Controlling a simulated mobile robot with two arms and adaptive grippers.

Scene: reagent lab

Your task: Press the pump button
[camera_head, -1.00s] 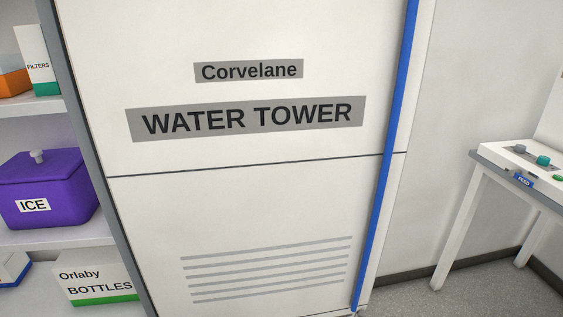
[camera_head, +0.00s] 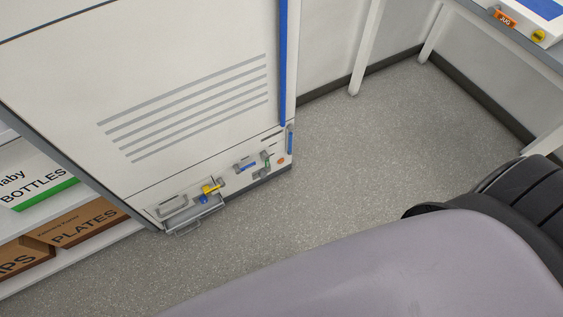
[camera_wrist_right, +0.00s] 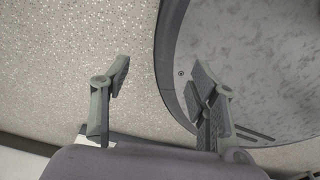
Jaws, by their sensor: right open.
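The white water tower cabinet (camera_head: 190,60) stands at left in the head view, with a row of small fittings along its bottom. The lettering there is too small to read, so I cannot tell which is the pump button. My right gripper (camera_wrist_right: 161,78) is open and empty above the floor in the right wrist view. My left gripper is not in view.
A shelf with a bottles box (camera_head: 40,180) and a plates box (camera_head: 88,222) stands left of the tower. A bench with a jug-labelled unit (camera_head: 530,18) is at top right. Speckled floor (camera_head: 330,150) is clear before the tower. My arm covers the lower right.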

